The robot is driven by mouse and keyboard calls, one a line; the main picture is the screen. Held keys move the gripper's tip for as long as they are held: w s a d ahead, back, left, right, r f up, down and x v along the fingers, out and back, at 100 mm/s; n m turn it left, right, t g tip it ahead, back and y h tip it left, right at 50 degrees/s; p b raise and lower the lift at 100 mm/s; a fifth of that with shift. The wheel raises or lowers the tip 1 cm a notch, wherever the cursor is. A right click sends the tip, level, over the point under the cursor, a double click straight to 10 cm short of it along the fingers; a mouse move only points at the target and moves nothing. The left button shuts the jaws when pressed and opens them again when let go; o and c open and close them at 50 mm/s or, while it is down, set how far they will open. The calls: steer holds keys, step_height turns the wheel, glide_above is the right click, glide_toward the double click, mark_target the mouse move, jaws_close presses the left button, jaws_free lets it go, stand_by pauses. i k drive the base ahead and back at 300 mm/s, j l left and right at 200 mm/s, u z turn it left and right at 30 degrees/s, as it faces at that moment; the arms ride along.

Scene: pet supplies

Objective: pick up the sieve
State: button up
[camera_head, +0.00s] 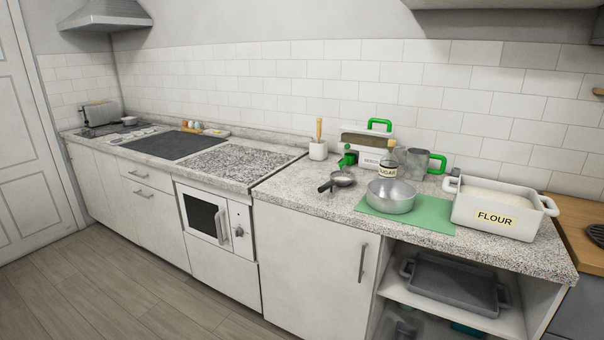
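A small sieve (341,179) with a round metal bowl and a dark handle lies on the speckled countertop (300,198). Its handle points toward the front left, near the counter's front edge. It is left of a metal mixing bowl (391,197) and in front of a white box with green parts. My gripper is not in view.
The metal bowl stands on a green mat (430,226). A white flour container (498,208) stands to the right. A sugar jar (388,171), a clear jug (416,163) and a mortar with pestle (318,150) stand behind. The counter left of the sieve is bare. Floor (150,285) in front is clear.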

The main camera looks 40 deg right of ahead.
mark_target(338, 177)
steer(key=i+j+z, duration=0.1)
steer(key=i+z, duration=0.2)
steer(key=i, duration=0.15)
steer(key=i+j+z, duration=0.15)
steer(key=i+z, duration=0.2)
steer(key=i+j+z, duration=0.3)
steer(key=i, duration=0.25)
